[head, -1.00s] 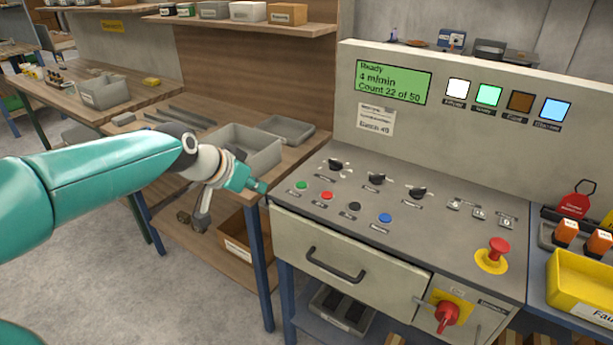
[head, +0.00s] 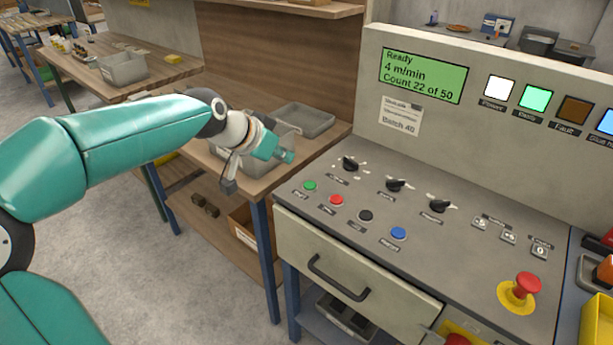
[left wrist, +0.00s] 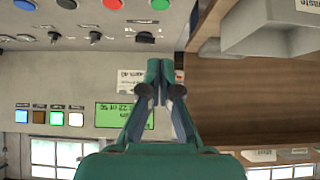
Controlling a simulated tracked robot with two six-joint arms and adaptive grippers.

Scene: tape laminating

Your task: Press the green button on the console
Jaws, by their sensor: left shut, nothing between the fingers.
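The green button (head: 310,186) sits at the near left corner of the grey console (head: 380,215), left of a red button (head: 336,200). It also shows at the top of the left wrist view (left wrist: 159,4). My left gripper (head: 289,157) is shut and empty. In the head view it is above and behind the green button, beside the console's left edge, and apart from it. In the left wrist view my shut fingertips (left wrist: 160,62) point toward the console. My right gripper is not in view.
A black button (head: 366,216), a blue button (head: 399,233) and several black knobs share the console top. A red emergency stop (head: 526,285) stands at right. The raised display panel (head: 425,75) rises behind. A grey bin (head: 304,119) sits on the left bench.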

